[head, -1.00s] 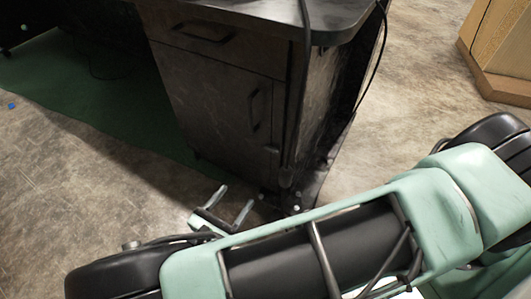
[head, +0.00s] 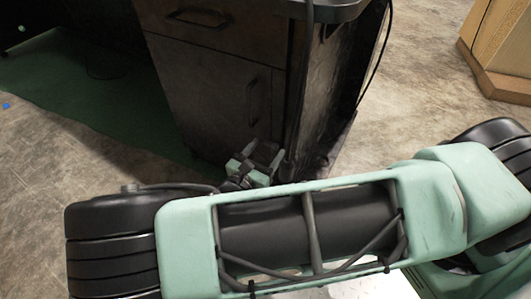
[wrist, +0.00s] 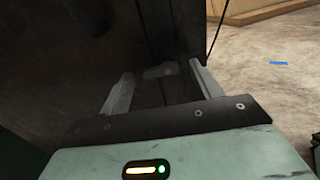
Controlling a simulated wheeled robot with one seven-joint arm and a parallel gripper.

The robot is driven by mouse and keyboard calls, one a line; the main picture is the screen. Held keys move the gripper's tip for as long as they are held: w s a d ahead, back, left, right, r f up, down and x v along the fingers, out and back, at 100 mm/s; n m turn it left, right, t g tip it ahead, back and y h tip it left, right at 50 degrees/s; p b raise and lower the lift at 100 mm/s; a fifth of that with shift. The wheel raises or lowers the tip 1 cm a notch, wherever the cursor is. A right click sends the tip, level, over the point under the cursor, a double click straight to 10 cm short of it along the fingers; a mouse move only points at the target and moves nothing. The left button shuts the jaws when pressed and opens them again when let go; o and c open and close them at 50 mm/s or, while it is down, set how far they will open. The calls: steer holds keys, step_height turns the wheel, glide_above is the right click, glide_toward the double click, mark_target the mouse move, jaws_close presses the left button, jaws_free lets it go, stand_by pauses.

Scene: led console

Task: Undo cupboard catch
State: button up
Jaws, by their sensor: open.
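The dark cupboard (head: 215,75) stands in the middle of the head view, its door shut and a dark upright bar handle (head: 252,103) on it. My gripper (head: 264,153) is low at the door's right edge in the head view. In the wrist view my gripper (wrist: 162,78) is open, with its two pale fingers apart and pointing at the dark cupboard front. A small grey piece, which looks like the catch (wrist: 158,71), shows between the fingertips. I cannot tell whether a finger touches it. In the head view my gripper hides the catch.
A drawer with its own handle (head: 197,17) is above the door. Dark cables hang down the cupboard's right side. A wooden box-like unit (head: 500,50) stands at the far right. Bare floor (head: 420,90) lies between it and the cupboard.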

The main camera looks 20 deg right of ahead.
steer(key=shift+w+d, duration=0.1)
steer(key=c, duration=1)
steer(key=shift+o, duration=0.2)
steer(key=shift+r+p, duration=0.1)
steer(key=shift+p, duration=0.3)
steer(key=m+p, duration=0.1)
steer(key=m, duration=0.1)
steer(key=m+p, duration=0.2)
steer(key=shift+r+p, duration=0.3)
steer(key=m+p, duration=0.3)
steer(key=m, duration=0.1)
steer(key=shift+s, duration=0.2)
steer(key=m+p, duration=0.1)
steer(key=m, duration=0.2)
steer(key=m+p, duration=0.1)
steer(key=m, duration=0.1)
steer(key=shift+s+d+m, duration=0.2)
steer(key=shift+m, duration=0.2)
steer(key=shift+s+d+m+p, duration=0.15)
steer(key=shift+m+p, duration=0.3)
steer(key=shift+m, duration=1.55)
steer(key=shift+f, duration=0.1)
